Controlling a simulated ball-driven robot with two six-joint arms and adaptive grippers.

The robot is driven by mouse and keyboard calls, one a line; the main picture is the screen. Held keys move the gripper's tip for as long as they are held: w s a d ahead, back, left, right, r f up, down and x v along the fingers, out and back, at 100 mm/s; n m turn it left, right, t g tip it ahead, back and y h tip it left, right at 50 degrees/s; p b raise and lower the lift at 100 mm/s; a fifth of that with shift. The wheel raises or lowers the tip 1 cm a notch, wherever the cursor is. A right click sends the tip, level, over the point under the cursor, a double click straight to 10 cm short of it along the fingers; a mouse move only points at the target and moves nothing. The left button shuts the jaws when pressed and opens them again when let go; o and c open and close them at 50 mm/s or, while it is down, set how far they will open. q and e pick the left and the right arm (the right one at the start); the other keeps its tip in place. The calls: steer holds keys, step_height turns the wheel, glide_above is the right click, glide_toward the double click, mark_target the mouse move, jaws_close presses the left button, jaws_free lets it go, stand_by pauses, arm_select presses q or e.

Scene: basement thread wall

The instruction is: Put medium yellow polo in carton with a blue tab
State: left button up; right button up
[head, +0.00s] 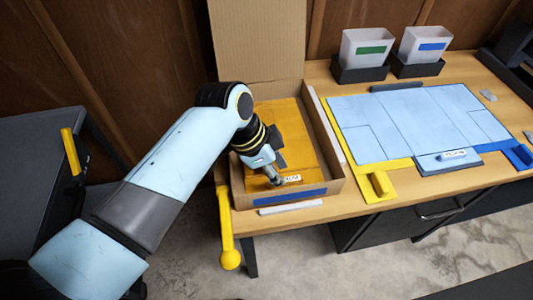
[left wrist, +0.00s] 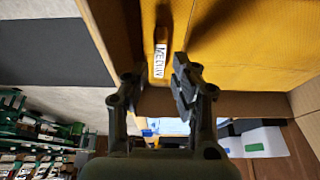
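A folded yellow polo (head: 298,125) lies flat inside the open cardboard carton (head: 325,140), which has a blue tab (head: 290,197) on its front wall. A white size label shows near the polo's front edge; its print is too small to read surely. My left gripper (head: 272,178) is over the front part of the polo, inside the carton's outline. In the left wrist view, its two fingers (left wrist: 155,88) are apart, with the polo (left wrist: 225,40) and its label beyond them. Nothing is pinched between them. Whether the fingertips touch the polo I cannot tell. My right gripper is not in view.
The carton's tall flap (head: 258,40) stands up at the back. A yellow lever (head: 227,225) is at the table's left edge.

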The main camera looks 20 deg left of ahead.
arm_select(q)
steer(key=v, duration=0.9)
